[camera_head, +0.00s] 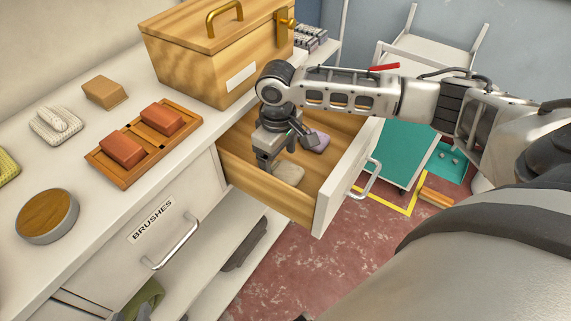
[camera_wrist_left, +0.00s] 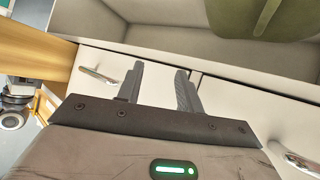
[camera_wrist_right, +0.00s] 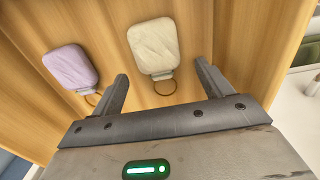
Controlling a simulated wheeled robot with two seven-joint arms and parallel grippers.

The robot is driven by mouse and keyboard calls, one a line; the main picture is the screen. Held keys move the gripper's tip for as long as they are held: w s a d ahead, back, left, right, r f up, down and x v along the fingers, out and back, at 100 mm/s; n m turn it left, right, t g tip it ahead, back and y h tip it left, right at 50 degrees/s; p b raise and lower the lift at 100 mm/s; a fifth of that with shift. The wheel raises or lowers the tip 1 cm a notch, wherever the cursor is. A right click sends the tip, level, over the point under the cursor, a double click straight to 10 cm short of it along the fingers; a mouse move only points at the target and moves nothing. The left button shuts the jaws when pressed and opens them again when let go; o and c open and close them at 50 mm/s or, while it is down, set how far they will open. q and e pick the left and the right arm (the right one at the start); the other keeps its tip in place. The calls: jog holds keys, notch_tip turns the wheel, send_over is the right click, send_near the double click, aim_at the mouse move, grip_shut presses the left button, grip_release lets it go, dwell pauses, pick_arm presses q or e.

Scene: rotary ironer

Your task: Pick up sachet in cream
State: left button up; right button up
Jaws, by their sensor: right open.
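The cream sachet (camera_head: 288,174) lies on the wooden floor of the open drawer (camera_head: 268,196). In the right wrist view the cream sachet (camera_wrist_right: 154,46) lies flat, its thin cord loop (camera_wrist_right: 164,87) toward my gripper. My right gripper (camera_wrist_right: 161,72) is open and empty, its two fingers either side of the loop end. In the head view my right gripper (camera_head: 277,158) reaches down into the drawer, just above the sachet. Whether it touches the sachet cannot be told.
A lilac sachet (camera_head: 318,142) lies in the same drawer beside the cream one. The drawer walls stand close around my right gripper. A wooden box (camera_head: 215,55) stands on the counter above. Orange-red blocks sit in a wooden tray (camera_head: 146,139).

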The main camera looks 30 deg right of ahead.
aim_at(279, 166)
notch_tip(279, 166, down, 2)
jog(key=shift+f, duration=0.15)
jog(key=c, duration=1.1)
jog(key=shift+o, duration=0.2)
notch_tip(279, 166, up, 10)
jog(key=p, duration=0.1)
